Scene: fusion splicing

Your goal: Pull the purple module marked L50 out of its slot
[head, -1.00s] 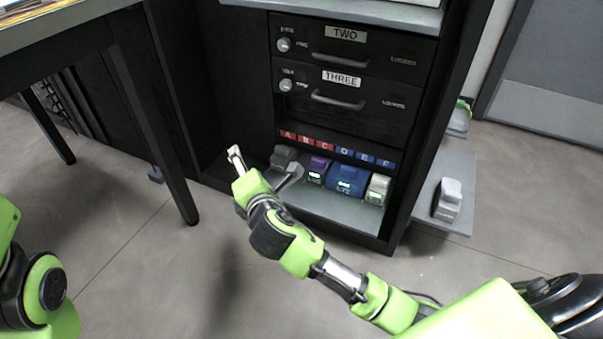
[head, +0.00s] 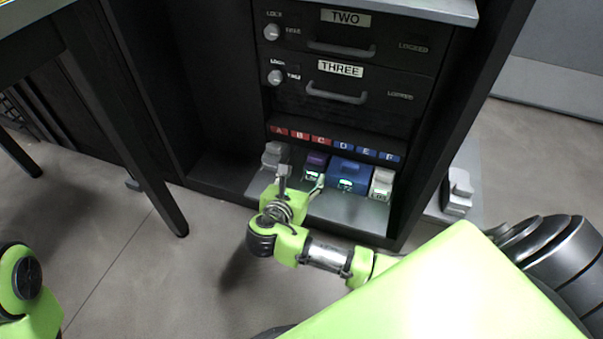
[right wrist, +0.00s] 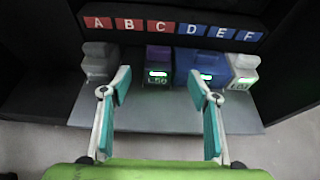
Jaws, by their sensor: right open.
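The purple module (head: 315,166) sits on the low shelf under the letter labels, between a grey module and a blue one. In the right wrist view the purple module (right wrist: 158,62) has a lit green display and reads L50; it lies ahead of the gap between my fingers, below label C. My right gripper (head: 302,176) is open and empty, its fingers pointing at the shelf just in front of the module. It also shows in the right wrist view (right wrist: 160,85), fingers wide apart. My left gripper is out of the head view.
A blue module (head: 349,174) stands right of the purple one, then a whitish module (head: 382,184). A grey module (head: 275,155) stands left. Drawers TWO and THREE (head: 337,95) are above. A table leg (head: 150,180) stands at left. The shelf front (head: 345,212) is bare.

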